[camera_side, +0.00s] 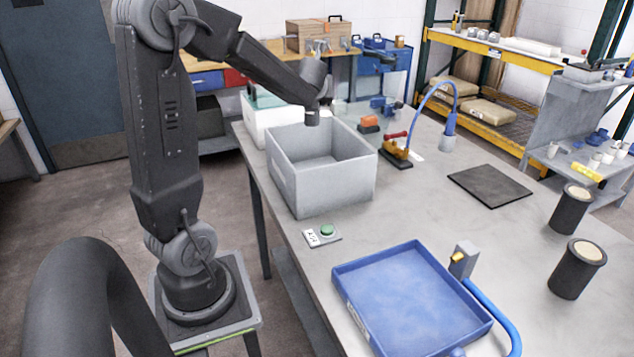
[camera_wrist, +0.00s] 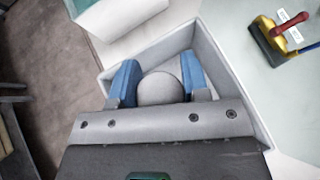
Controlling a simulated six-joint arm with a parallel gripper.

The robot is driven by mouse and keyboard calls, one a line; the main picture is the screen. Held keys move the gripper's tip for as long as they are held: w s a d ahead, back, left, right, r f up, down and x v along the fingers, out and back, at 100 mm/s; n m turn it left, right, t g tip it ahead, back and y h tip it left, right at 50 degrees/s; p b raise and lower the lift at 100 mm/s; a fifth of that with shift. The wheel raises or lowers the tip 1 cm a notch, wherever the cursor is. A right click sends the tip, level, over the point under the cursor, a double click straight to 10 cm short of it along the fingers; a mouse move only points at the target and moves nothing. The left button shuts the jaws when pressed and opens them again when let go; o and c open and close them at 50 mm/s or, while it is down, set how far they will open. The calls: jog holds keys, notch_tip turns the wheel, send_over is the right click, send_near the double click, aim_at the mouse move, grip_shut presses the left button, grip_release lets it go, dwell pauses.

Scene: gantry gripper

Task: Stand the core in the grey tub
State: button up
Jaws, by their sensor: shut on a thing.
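The core (camera_wrist: 159,89) shows in the wrist view as a rounded grey end between two blue fingers. My gripper (camera_wrist: 160,72) is shut on it. The grey tub (camera_wrist: 230,73) lies around and beyond the fingers in that view, with its walls on both sides. In the side view the grey tub (camera_side: 335,188) stands upright on the bench, and the end of my arm is at its far rim. The fingers and the core cannot be made out there. I cannot tell how high the core is above the tub floor.
A white bin (camera_side: 258,122) stands close behind the tub. A red-handled clamp (camera_side: 396,150) is to its right. A green button box (camera_side: 325,232) and a blue tray (camera_side: 410,298) are nearer. Two dark cylinders (camera_side: 570,210) stand at right. A black mat (camera_side: 489,186) lies on the bench.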

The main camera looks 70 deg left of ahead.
notch_tip(320, 180, down, 15)
jog(key=shift+f, duration=0.2)
dwell(0.5)
jog(key=shift+f, duration=0.15)
jog(key=o, duration=1.1)
jog(key=shift+o, duration=0.2)
jog(key=shift+d+r, duration=0.25)
jog(key=shift+r, duration=0.1)
jog(key=v, duration=0.6)
jog(key=shift+s+d+r, duration=0.2)
jog(key=shift+d+r, duration=0.05)
jog(key=shift+d, duration=0.05)
